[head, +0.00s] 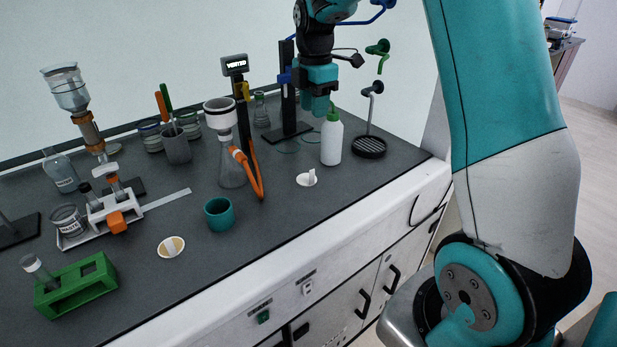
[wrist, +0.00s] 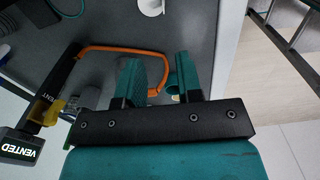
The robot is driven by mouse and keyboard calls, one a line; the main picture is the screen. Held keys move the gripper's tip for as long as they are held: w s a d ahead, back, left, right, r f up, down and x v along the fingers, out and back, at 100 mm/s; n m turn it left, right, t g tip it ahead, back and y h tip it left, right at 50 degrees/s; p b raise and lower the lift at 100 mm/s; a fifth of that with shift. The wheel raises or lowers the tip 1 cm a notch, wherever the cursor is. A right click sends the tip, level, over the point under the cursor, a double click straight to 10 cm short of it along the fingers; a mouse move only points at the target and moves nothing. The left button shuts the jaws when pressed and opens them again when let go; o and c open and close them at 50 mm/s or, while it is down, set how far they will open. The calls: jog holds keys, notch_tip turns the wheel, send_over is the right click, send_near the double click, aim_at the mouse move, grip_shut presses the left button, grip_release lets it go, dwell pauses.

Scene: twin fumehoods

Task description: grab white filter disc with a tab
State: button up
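A white filter disc with an upright tab (head: 307,179) lies flat on the dark bench, near the front edge and in front of the white squeeze bottle. It also shows, cut off, at the top edge of the wrist view (wrist: 150,7). A second disc (head: 171,248), with a yellowish rim and a white tab, lies further left on the bench. My gripper (head: 319,108) is above the bench near the squeeze bottle, higher than the white disc. In the wrist view my gripper's fingers (wrist: 158,78) are apart with nothing held between them.
The squeeze bottle (head: 331,142) with a green top stands close to the disc. A filter flask (head: 231,160) with an orange hose (head: 250,172) and a teal cup (head: 219,214) stand to the left. A black round stand base (head: 369,147) is at right. Bench around the disc is clear.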

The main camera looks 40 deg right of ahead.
jog(key=shift+s+a+f+p, duration=0.15)
jog(key=shift+f+p, duration=0.4)
jog(key=shift+f, duration=2.05)
jog(key=shift+a+f+p, duration=0.1)
jog(key=shift+f+p, duration=0.45)
jog(key=shift+f, duration=2.1)
jog(key=shift+s+a+f+p, duration=0.15)
jog(key=shift+f+p, duration=0.4)
jog(key=shift+f, duration=2.05)
grip_shut()
